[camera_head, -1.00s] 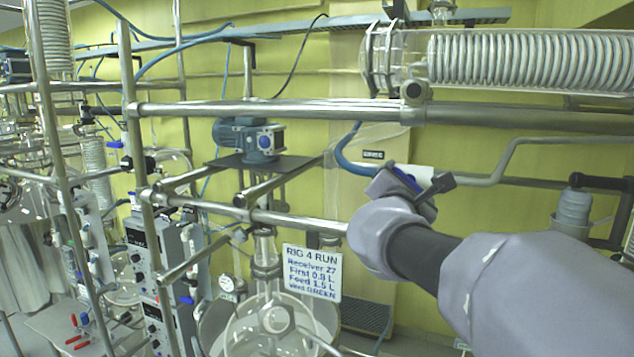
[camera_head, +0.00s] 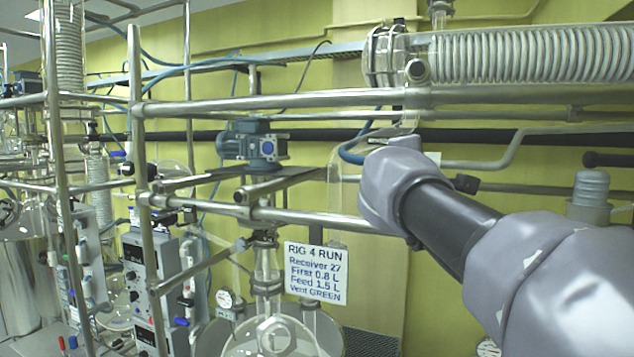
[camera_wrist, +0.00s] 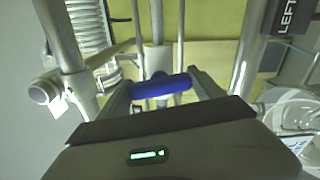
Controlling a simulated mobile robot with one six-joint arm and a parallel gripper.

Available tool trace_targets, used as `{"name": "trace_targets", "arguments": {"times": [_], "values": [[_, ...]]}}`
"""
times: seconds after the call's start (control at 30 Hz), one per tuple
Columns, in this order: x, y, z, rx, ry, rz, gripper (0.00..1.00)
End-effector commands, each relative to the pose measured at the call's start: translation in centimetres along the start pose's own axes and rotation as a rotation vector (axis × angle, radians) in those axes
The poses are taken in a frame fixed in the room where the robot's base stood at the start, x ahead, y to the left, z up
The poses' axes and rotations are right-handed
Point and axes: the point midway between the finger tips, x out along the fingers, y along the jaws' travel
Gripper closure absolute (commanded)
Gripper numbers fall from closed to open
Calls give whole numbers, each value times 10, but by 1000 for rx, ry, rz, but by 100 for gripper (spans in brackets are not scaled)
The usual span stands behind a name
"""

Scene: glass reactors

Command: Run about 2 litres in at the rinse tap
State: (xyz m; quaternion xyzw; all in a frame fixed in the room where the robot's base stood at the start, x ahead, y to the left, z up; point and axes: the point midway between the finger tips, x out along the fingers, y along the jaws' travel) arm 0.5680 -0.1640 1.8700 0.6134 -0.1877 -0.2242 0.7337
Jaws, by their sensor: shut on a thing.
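A blue handle (camera_wrist: 152,88) sits between the fingers of my gripper (camera_wrist: 163,84) in the wrist view. My gripper is shut on it. A pale stem shows just below the handle. In the head view my wrist and forearm reach up to the pipework right of centre and hide the fingers and the handle. A blue hose (camera_head: 350,154) curves down beside my wrist there. I cannot tell from these views whether liquid is running or how far the handle is turned.
A sign (camera_head: 316,272) reads "RIG 4 RUN", with Receiver 27, First 0.8 L, Feed 1.5 L and Vent GREEN. A glass vessel (camera_head: 270,338) stands below a motor (camera_head: 252,142). Steel rails cross in front. A glass coil condenser (camera_head: 530,55) lies above my arm.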

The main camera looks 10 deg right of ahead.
Motion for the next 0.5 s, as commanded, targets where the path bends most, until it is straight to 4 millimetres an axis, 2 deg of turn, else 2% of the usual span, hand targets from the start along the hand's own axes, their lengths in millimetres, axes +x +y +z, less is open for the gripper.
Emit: {"name": "trace_targets", "arguments": {"times": [0.2,0.5], "values": [[0,-2,0,112,0,0,64],[0,0,0,186,0,0,64]]}}
